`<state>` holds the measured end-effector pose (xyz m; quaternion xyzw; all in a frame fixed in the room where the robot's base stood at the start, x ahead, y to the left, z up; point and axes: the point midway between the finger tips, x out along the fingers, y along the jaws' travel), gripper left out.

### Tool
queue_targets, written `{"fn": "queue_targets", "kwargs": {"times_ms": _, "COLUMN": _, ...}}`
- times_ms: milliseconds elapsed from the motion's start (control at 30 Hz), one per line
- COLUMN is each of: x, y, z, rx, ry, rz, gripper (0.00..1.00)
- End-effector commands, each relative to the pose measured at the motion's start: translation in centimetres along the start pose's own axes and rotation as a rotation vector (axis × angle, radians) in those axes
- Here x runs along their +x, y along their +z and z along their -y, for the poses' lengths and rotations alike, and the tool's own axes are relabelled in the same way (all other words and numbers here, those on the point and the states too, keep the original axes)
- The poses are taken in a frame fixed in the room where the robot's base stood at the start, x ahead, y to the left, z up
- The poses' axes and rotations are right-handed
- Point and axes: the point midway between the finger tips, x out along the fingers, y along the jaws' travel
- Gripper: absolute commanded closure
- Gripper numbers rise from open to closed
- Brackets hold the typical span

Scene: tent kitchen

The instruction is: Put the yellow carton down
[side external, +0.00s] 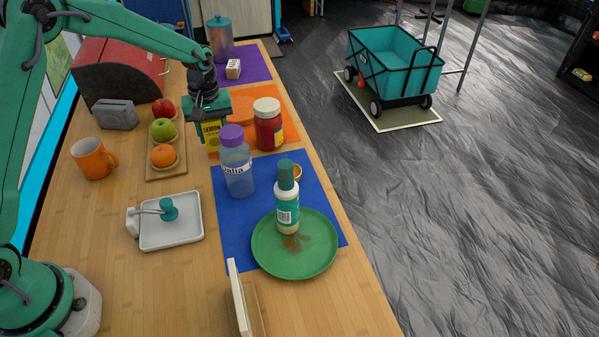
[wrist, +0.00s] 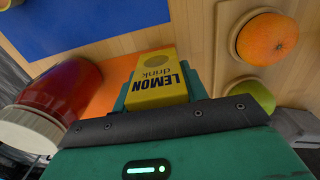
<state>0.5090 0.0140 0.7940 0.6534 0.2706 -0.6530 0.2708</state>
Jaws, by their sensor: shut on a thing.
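The yellow carton (side external: 212,132), printed "LEMON drink", is upright at the left edge of the orange mat (side external: 287,137). My gripper (side external: 208,112) is above it, pointing down, shut on it. In the wrist view the carton (wrist: 159,82) sits between the teal fingers of my gripper (wrist: 165,75). I cannot tell whether the carton's base touches the surface.
A red jar with a white lid (side external: 268,124) stands close right of the carton. A purple-capped bottle (side external: 236,166) stands in front. A wooden tray (side external: 152,172) with two apples and an orange (side external: 163,155) lies to the left.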

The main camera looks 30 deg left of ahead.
Motion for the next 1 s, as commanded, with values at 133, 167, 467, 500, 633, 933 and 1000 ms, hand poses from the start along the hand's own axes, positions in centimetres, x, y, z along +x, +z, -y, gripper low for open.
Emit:
{"fn": "queue_targets", "kwargs": {"times_ms": 133, "x": 1.6, "y": 0.0, "z": 0.0, "rx": 0.0, "ry": -0.001, "rz": 0.001, "gripper": 0.78}}
{"fn": "queue_targets", "kwargs": {"times_ms": 167, "x": 1.7, "y": 0.0, "z": 0.0, "rx": 0.0, "ry": -0.001, "rz": 0.001, "gripper": 0.78}}
{"fn": "queue_targets", "kwargs": {"times_ms": 467, "x": 1.9, "y": 0.0, "z": 0.0, "rx": 0.0, "ry": -0.001, "rz": 0.001, "gripper": 0.78}}
{"fn": "queue_targets", "kwargs": {"times_ms": 500, "x": 1.9, "y": 0.0, "z": 0.0, "rx": 0.0, "ry": -0.001, "rz": 0.001, "gripper": 0.78}}
{"fn": "queue_targets", "kwargs": {"times_ms": 633, "x": 2.2, "y": 0.0, "z": 0.0, "rx": 0.0, "ry": -0.001, "rz": 0.001, "gripper": 0.78}}
{"fn": "queue_targets", "kwargs": {"times_ms": 933, "x": 2.1, "y": 0.0, "z": 0.0, "rx": 0.0, "ry": -0.001, "rz": 0.001, "gripper": 0.35}}
{"fn": "queue_targets", "kwargs": {"times_ms": 1000, "x": 2.1, "y": 0.0, "z": 0.0, "rx": 0.0, "ry": 0.0, "rz": 0.001, "gripper": 0.35}}
